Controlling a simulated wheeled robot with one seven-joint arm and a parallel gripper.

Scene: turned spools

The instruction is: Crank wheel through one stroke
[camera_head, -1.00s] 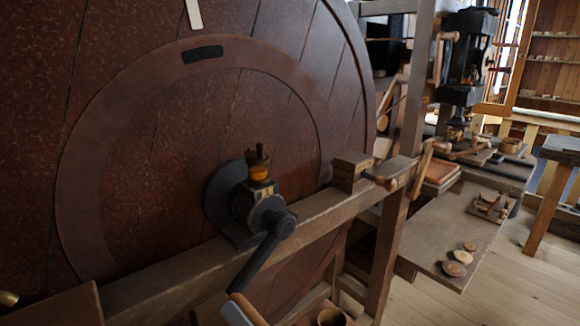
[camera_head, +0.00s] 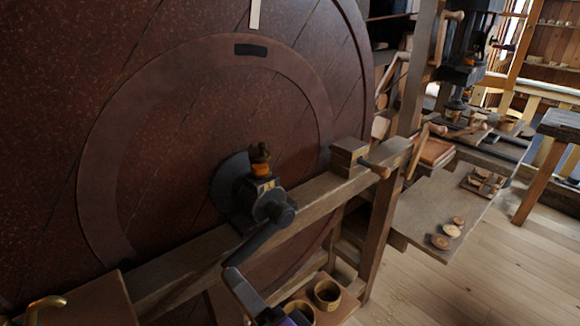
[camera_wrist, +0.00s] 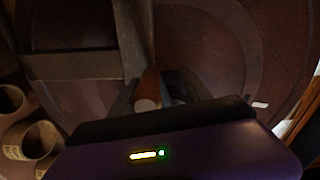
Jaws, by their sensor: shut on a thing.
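The large red-brown wheel (camera_head: 170,150) fills the left of the head view. A black mark (camera_head: 250,50) sits high on its ring, just below a pale pointer (camera_head: 255,14).
A wooden beam (camera_head: 325,190) crosses before the wheel, with a block and peg (camera_head: 350,157) on it. Wooden cups (camera_head: 327,294) stand low beside my gripper. A bench (camera_head: 425,215) with wooden discs is at right. Floor (camera_head: 480,285) is clear at lower right.

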